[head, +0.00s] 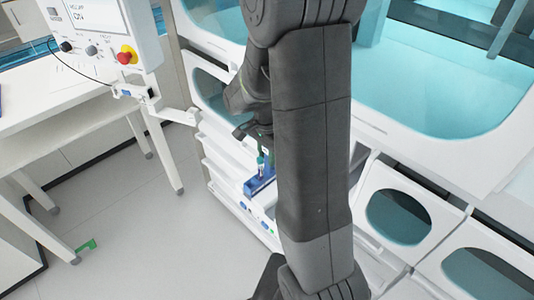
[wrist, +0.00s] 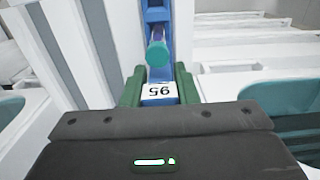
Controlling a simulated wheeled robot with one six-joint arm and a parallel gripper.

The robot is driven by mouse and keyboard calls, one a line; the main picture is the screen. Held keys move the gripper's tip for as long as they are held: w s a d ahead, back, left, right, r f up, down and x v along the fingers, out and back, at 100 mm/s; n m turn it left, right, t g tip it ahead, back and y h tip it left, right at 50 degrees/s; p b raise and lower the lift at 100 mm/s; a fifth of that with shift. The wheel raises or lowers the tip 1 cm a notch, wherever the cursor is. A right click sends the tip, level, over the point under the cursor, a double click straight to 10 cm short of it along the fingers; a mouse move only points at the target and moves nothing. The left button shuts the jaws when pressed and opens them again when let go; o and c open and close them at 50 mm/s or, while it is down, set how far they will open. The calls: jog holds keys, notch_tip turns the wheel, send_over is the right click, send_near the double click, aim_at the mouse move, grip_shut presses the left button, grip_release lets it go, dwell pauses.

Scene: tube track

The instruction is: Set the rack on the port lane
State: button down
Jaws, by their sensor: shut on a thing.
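The blue rack (wrist: 157,18) is long and narrow, with a teal-capped tube (wrist: 158,53) standing in it and a white number label at its near end, upside down in the wrist view. My gripper (wrist: 159,88) has green fingers, one on each side of the labelled end, shut on it. In the head view the rack (head: 259,187) shows low beside the white machine's front, below my gripper (head: 265,146), which is partly hidden by my arm. White and grey lane strips (wrist: 75,50) run left of the rack. I cannot tell which is the port lane, or whether the rack touches a surface.
The white machine (head: 470,160) with teal windows fills the right. A white table (head: 60,105) and a control panel with a red knob (head: 126,55) stand at the left. A small green piece (head: 87,245) lies on the otherwise open floor (head: 150,235).

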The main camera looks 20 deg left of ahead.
jog(key=shift+f, duration=0.1)
dwell(0.3)
jog(key=shift+f, duration=0.3)
jog(key=c, duration=1.1)
grip_release()
jog(key=shift+o, duration=0.2)
jog(key=shift+r, duration=0.1)
notch_tip(320, 180, up, 14)
jog(key=shift+f+b, duration=0.15)
jog(key=shift+b, duration=0.2)
jog(key=shift+f, duration=0.1)
